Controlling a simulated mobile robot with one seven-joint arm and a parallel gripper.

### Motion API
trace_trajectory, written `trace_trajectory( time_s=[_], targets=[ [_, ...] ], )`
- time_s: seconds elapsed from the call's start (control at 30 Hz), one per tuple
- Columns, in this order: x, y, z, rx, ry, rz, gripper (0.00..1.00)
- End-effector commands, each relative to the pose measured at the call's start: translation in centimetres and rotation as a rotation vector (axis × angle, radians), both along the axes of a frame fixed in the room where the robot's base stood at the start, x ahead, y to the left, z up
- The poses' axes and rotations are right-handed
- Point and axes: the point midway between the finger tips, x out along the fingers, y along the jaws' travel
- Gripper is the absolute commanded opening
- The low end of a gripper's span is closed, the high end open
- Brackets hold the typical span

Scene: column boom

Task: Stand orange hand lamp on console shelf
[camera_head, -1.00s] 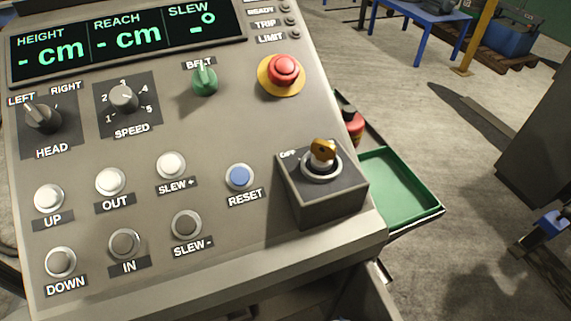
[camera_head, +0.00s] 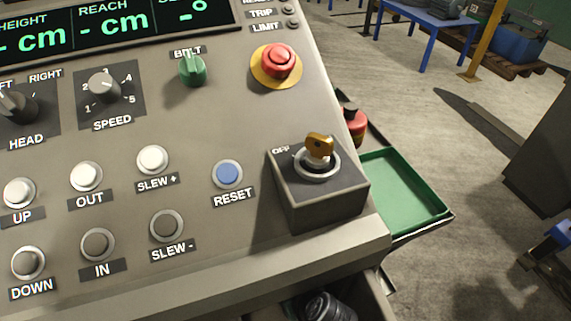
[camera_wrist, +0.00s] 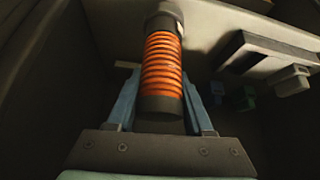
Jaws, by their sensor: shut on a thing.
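The orange hand lamp (camera_wrist: 162,65) shows in the wrist view as a ribbed orange grip with a dark lower end and a grey collar at the top. My gripper (camera_wrist: 161,88) has its blue-grey fingers on both sides of the grip and is shut on it. The head view does not clearly show the lamp or my gripper. A green-lined tray (camera_head: 400,195) projects from the console's right side; I cannot tell whether it is the console shelf. Its visible floor is empty.
The sloping control console (camera_head: 215,125) fills the left of the head view, with a key switch box (camera_head: 318,195) at its near right corner. A red object (camera_head: 355,125) stands behind the tray. Dark walls and green and grey fittings (camera_wrist: 290,80) surround my gripper.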

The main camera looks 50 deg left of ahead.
Motion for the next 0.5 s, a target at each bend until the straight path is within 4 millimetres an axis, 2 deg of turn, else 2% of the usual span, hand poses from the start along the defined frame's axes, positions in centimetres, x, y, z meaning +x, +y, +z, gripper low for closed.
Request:
trace_trajectory(
  time_s=[0.07, 0.2, 0.5],
  targets=[
    [0.4, 1.3, -0.9, 0.0, -0.002, 0.003, 0.0],
    [0.6, 2.3, -1.9, 0.001, -0.002, 0.0, 0.0],
    [0.7, 2.3, -2.0, 0.001, -0.002, -0.001, 0.0]
  ],
)
